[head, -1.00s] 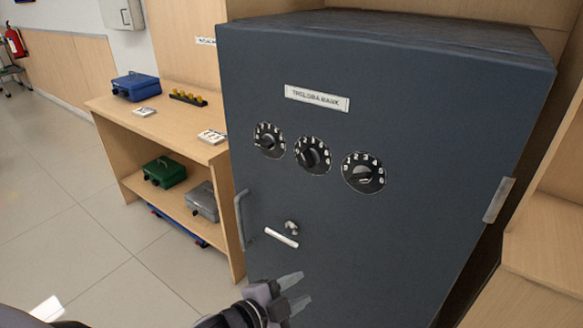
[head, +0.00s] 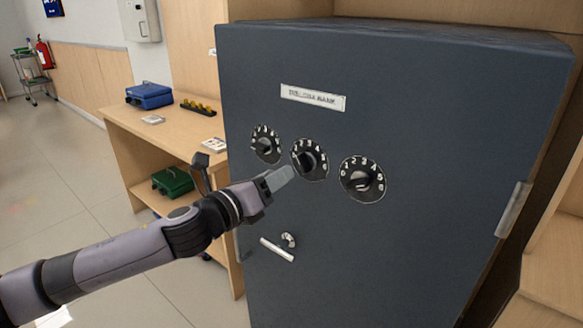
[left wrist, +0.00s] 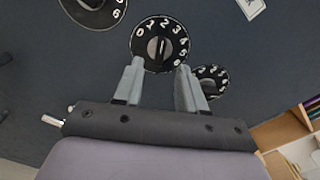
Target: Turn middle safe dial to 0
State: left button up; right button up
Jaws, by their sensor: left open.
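The middle safe dial (head: 309,160) is a round black dial with white numbers and a raised knob, on the dark grey safe's front. In the left wrist view the same dial (left wrist: 160,44) shows its numbers from 0 at the left round to 6 at the lower right. Its knob ridge stands about upright there; the exact number it marks is hard to tell. My left gripper (head: 279,178) is open, just below and left of this dial in the head view. Its fingers (left wrist: 160,66) straddle the dial's lower part in the left wrist view; no contact is visible. My right gripper is out of view.
The left dial (head: 266,144) and right dial (head: 363,180) sit close on either side. A lever handle (head: 278,249) is below on the safe door. A wooden shelf unit (head: 170,123) with a blue box (head: 149,96) and green box (head: 172,181) stands left.

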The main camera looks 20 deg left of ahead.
aim_at(299, 163)
pick_arm(q)
jog(key=shift+x, duration=3.2)
grip_shut()
